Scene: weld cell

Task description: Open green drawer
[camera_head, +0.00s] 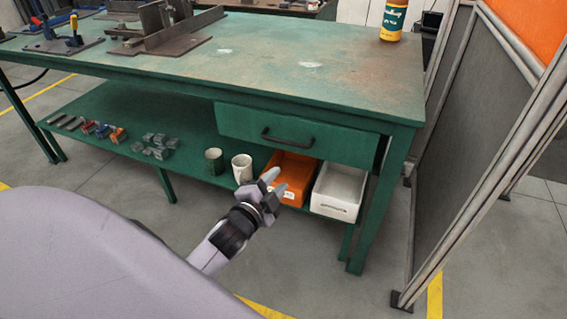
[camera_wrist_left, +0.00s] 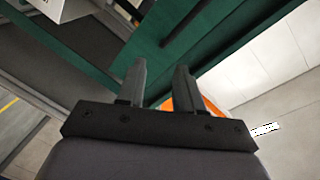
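The green drawer (camera_head: 335,146) hangs under the right part of the green workbench top. Its front sits at or close to the bench frame, and I cannot tell whether there is a small gap. A dark bar handle (camera_head: 287,141) is on its front. My left gripper (camera_head: 277,182) is below and in front of the handle, apart from it. Its two fingers are spread with nothing held between them. In the left wrist view the fingers (camera_wrist_left: 159,78) are also apart, with green bench parts beyond them and a dark bar that looks like the handle. My right gripper is out of view.
An orange bin (camera_head: 297,165) and a white bin (camera_head: 339,187) stand on the lower shelf under the drawer, with two cups to their left. A bottle (camera_head: 393,20) stands on the bench top (camera_head: 300,45). A framed partition (camera_head: 470,140) stands at the right.

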